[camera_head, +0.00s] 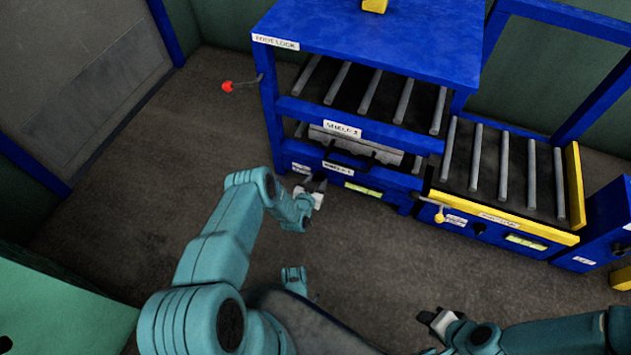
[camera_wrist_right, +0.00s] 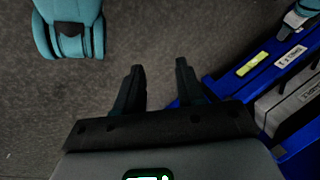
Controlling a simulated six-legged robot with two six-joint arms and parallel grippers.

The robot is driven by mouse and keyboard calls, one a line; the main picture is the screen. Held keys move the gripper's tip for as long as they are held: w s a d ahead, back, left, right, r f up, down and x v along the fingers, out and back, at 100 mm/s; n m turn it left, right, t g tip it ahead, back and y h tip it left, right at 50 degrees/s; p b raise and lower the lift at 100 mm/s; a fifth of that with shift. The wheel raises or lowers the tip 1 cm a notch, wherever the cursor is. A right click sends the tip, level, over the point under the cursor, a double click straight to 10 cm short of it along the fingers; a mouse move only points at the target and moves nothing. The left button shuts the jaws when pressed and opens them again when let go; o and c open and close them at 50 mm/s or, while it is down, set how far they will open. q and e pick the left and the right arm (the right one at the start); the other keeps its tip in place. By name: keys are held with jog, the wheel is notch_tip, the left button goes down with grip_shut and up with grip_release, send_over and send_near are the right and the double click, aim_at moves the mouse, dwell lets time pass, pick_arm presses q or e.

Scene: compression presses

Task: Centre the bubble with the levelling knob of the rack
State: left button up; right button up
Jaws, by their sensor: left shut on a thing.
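The blue rack (camera_head: 375,45) stands in the head view with a lower front rail. A yellow-green level vial (camera_head: 363,190) sits on that rail and also shows in the right wrist view (camera_wrist_right: 252,63). Its bubble is too small to make out. My left gripper (camera_head: 316,184) is at the left end of the rail, left of the vial, shut on what seems to be the levelling knob. The knob itself is hidden by the fingers. My right gripper (camera_head: 440,320) is low at the right, apart from the rack. Its fingers (camera_wrist_right: 160,85) are spread and empty in the right wrist view.
A grey case (camera_head: 355,143) lies on the rack's lower shelf. A red-knobbed lever (camera_head: 228,86) sticks out at the rack's left. A yellow-edged roller table (camera_head: 505,228) with its own vial and knob stands at the right. The floor (camera_head: 130,170) at left is clear.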

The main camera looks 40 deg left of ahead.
pick_arm(q)
jog(key=shift+w+d+f+m+y+b, duration=0.15)
jog(key=shift+m+y+b, duration=0.35)
jog(key=shift+m+y, duration=0.6)
jog(key=shift+s+d+f+m+y+b, duration=0.15)
jog(key=shift+m+y+b, duration=0.4)
jog(key=shift+m, duration=0.95)
jog(key=shift+w+d+m+y+b, duration=0.15)
jog(key=shift+m+y+b, duration=0.3)
jog(key=shift+m+y, duration=0.65)
pick_arm(e)
jog(key=shift+w+d+f+t, duration=0.1)
jog(key=shift+w+f+t, duration=0.1)
jog(key=shift+w+f, duration=0.45)
jog(key=shift+w+d+f+t, duration=0.1)
jog(key=shift+w+f+t, duration=0.1)
jog(key=shift+w+f, duration=0.4)
pick_arm(q)
jog(key=shift+m, duration=0.4)
pick_arm(e)
jog(key=shift+s+f, duration=0.15)
jog(key=shift+f, duration=0.05)
pick_arm(q)
jog(key=o, duration=1.1)
jog(key=shift+c, duration=0.2)
jog(key=shift+d, duration=0.1)
pick_arm(e)
jog(key=shift+s+d, duration=0.1)
jog(key=shift+s, duration=0.05)
